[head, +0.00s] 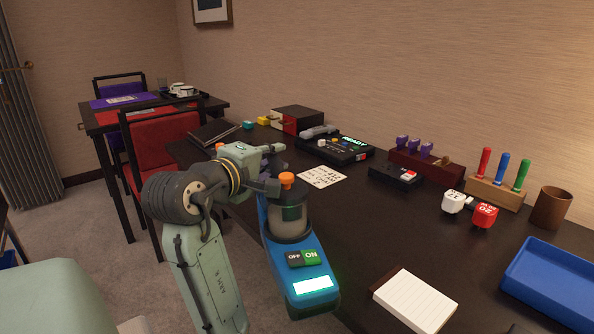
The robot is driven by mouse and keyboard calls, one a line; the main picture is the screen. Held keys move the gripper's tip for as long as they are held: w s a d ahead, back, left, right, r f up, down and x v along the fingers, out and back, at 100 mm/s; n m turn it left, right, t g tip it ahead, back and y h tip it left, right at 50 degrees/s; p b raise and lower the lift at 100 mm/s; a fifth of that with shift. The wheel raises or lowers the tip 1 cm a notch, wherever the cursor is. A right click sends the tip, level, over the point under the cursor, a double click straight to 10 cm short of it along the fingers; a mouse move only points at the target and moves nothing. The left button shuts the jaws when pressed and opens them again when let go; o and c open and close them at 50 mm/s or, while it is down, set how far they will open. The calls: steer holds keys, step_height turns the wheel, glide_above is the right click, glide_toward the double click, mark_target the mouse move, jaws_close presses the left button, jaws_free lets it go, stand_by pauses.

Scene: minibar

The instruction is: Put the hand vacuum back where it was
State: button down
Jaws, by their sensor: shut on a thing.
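The hand vacuum (277,247) is blue, with a dark see-through bin (290,215), an orange knob (287,178), an OFF/ON switch (303,257) with a green ON side, and a bright strip at its near end. It shows in the head view in front of the counter's left edge and overlaps it. My gripper (275,172) is shut on the vacuum near its far end, by the orange knob. The exact grip is partly hidden by my gripper. I cannot tell whether the vacuum touches the counter.
The dark counter (340,225) has clear room right of the vacuum. A red chair (160,145) stands left.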

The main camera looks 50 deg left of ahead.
steer(key=w+a+f, duration=0.2)
steer(key=w, duration=0.3)
steer(key=w+a+f+p, duration=0.1)
steer(key=w+a+f, duration=0.1)
steer(key=w, duration=0.3)
steer(key=shift+w+a+f, duration=0.2)
steer(key=shift+w+a, duration=0.2)
steer(key=shift+a, duration=0.45)
steer(key=c, duration=1.9)
jaws_free()
steer(key=shift+f, duration=0.25)
steer(key=o, duration=0.4)
steer(key=shift+o, duration=0.2)
steer(key=shift+r, duration=0.1)
